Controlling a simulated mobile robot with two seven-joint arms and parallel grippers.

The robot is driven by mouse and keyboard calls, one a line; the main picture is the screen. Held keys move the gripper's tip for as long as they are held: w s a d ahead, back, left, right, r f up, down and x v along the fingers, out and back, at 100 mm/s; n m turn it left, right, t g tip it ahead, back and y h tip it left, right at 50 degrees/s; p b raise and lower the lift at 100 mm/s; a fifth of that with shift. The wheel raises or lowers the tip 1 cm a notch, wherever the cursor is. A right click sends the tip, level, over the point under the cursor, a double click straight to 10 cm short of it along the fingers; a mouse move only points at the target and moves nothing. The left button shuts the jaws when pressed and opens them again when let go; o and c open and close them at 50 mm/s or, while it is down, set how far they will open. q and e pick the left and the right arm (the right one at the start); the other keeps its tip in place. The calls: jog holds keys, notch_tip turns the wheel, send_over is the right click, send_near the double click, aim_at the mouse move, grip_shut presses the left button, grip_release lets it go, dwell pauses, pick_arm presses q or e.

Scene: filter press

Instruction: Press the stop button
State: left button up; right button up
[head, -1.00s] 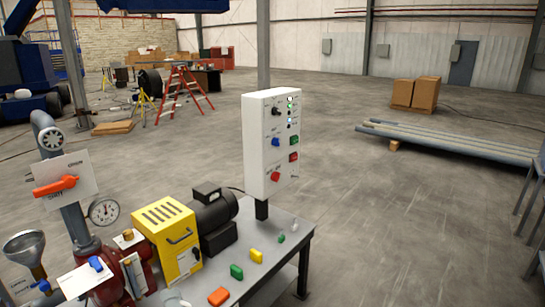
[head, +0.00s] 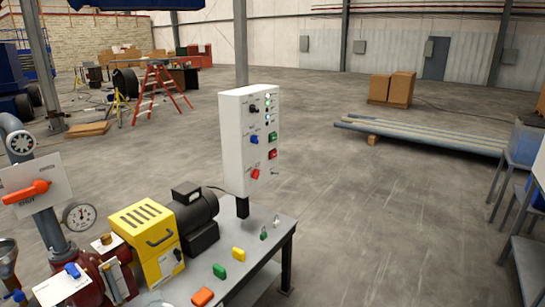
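A white control panel (head: 236,152) stands upright on a post at the back of a grey bench. A green button (head: 272,138) sits on its right side, with a red button (head: 272,154) just below it. A red knob (head: 255,174) is lower on the panel, with a blue knob (head: 254,139) and a black knob (head: 254,109) above it. Several small lights run down the upper right. The labels are too small to read, so I cannot confirm which red control is the stop. Neither of my grippers is in view.
The bench (head: 259,250) holds a yellow pump housing (head: 150,232), a black motor (head: 196,215) and coloured tags. Blue bins (head: 523,145) stand at right. Floor right of the bench is clear.

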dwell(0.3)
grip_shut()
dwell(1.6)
